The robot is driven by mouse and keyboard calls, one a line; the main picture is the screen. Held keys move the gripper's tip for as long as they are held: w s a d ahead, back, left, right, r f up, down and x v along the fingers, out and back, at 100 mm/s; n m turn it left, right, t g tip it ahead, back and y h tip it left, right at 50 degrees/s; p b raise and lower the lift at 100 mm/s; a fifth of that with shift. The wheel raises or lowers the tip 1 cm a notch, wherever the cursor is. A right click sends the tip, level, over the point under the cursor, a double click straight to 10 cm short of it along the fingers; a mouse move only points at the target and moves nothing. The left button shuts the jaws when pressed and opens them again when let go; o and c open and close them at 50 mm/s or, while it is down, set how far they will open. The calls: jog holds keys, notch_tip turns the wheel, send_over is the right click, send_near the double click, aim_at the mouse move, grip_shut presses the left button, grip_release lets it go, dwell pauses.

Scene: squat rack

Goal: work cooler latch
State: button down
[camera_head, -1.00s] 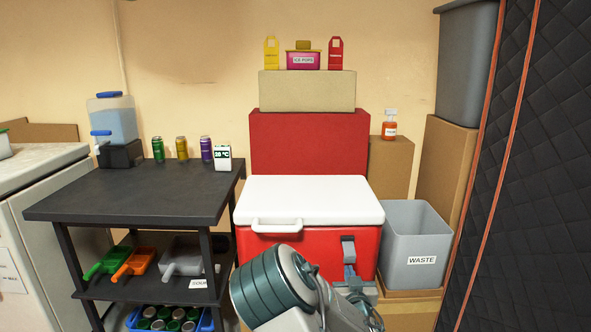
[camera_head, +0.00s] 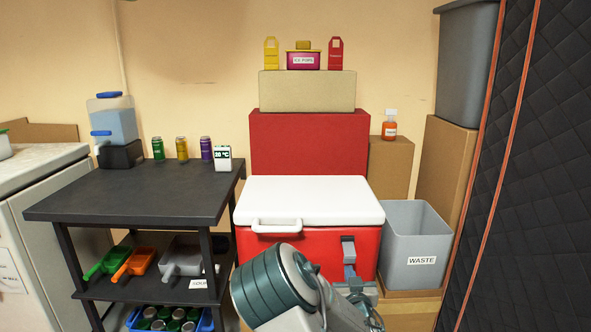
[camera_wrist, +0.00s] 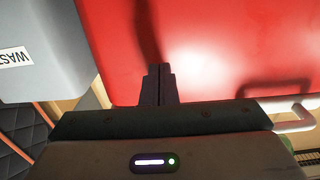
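The cooler is a red box (camera_head: 300,250) with a white lid (camera_head: 310,197), which is down, and a white handle (camera_head: 277,225) at its front left. A grey latch (camera_head: 348,246) is on the right part of its front face. My gripper (camera_head: 350,271) is low at the front, just under the latch. In the wrist view my gripper (camera_wrist: 159,69) has its two dark fingers together against the red front (camera_wrist: 225,50). The latch is not clear there, so I cannot tell whether the fingertips touch it.
A grey waste bin (camera_head: 413,250) stands close on the right of the cooler. A black cart (camera_head: 140,195) with cans, scoops and a water jug (camera_head: 112,120) is on the left. Red and tan boxes stand behind. A dark quilted curtain (camera_head: 535,180) borders the right.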

aim_at(350, 259)
jog(key=shift+s+r, duration=0.4)
jog(key=shift+r, duration=0.05)
jog(key=shift+s, duration=0.1)
jog(key=shift+s+r+p, duration=0.45)
jog(key=shift+r, duration=0.2)
dwell(0.4)
jog(key=shift+s+r, duration=0.45)
jog(key=shift+r, duration=0.05)
jog(key=shift+r+p, duration=0.1)
jog(key=shift+p, duration=0.25)
jog(key=shift+s+r, duration=0.4)
jog(key=shift+r, duration=0.15)
